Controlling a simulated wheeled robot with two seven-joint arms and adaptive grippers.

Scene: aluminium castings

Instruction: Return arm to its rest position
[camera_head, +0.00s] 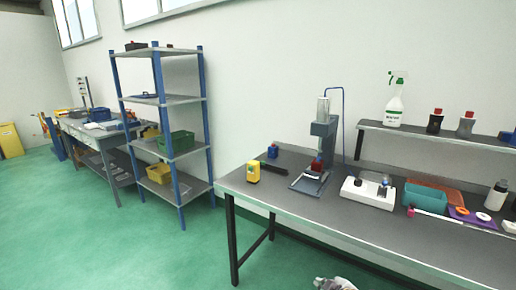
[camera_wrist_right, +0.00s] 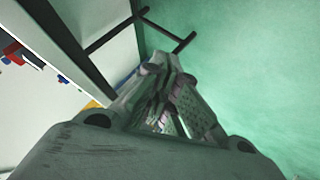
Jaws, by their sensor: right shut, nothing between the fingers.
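My right gripper (camera_wrist_right: 165,85) shows in the right wrist view with its fingers together and nothing between them. It points down past the edge of the workbench, over the green floor. My left gripper is in neither view.
On the bench stand a press-like device (camera_head: 322,150), a yellow device (camera_head: 253,171), a white unit (camera_head: 368,192) and a teal bin (camera_head: 425,196). A spray bottle (camera_head: 395,105) stands on the raised shelf. A blue-post rack (camera_head: 160,100) stands left. Green floor (camera_head: 90,240) is clear.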

